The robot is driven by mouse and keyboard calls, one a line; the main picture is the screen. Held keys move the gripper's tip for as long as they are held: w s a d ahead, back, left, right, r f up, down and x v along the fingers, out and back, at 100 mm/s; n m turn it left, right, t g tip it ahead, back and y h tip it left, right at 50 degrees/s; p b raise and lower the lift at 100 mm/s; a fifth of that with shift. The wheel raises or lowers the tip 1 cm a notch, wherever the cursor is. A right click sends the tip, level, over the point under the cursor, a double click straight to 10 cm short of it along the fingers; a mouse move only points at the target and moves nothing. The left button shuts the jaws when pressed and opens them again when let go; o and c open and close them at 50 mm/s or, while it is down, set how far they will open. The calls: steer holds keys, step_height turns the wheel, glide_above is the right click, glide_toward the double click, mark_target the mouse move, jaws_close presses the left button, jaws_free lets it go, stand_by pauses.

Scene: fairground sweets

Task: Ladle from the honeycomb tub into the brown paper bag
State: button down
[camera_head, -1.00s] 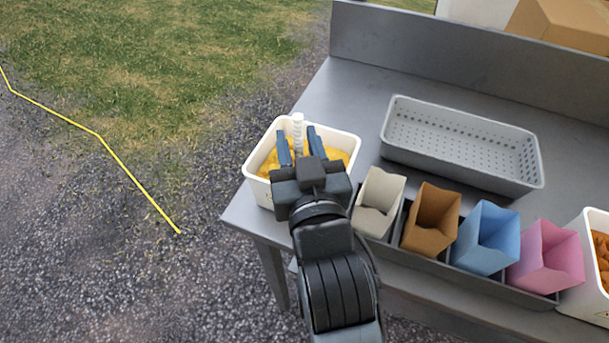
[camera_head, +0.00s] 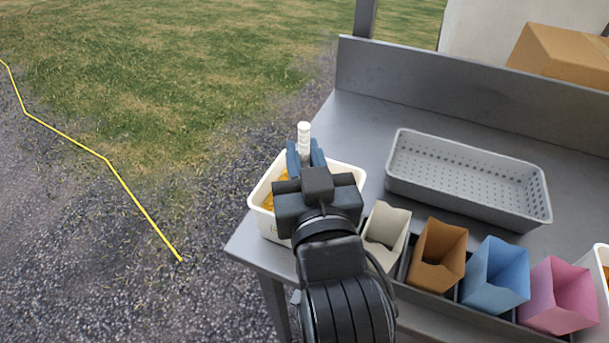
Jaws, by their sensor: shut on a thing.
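The honeycomb tub (camera_head: 352,170) is a white tub with golden pieces (camera_head: 268,199) inside, at the table's left end. My gripper (camera_head: 305,158) is over the tub and shut on a white, ridged upright handle (camera_head: 304,137), which I take to be the ladle's. The ladle's bowl is hidden behind my gripper. The brown paper bag (camera_head: 437,254) stands open in a rack to the right of the tub, second from the left in the row. My gripper and arm hide much of the tub's inside.
A white bag (camera_head: 385,225), a blue bag (camera_head: 496,272) and a pink bag (camera_head: 559,295) stand beside the brown one. A grey perforated tray (camera_head: 468,178) lies behind them. Another white tub (camera_head: 603,258) is cut off at the right edge. Bare table (camera_head: 350,125) shows behind the honeycomb tub.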

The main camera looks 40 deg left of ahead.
mark_target(304, 126)
step_height(304, 126, up, 7)
steer(key=shift+r+p, duration=0.2)
steer(key=shift+p, duration=0.4)
step_height(304, 126, up, 3)
steer(key=p, duration=0.3)
steer(key=shift+r, duration=0.2)
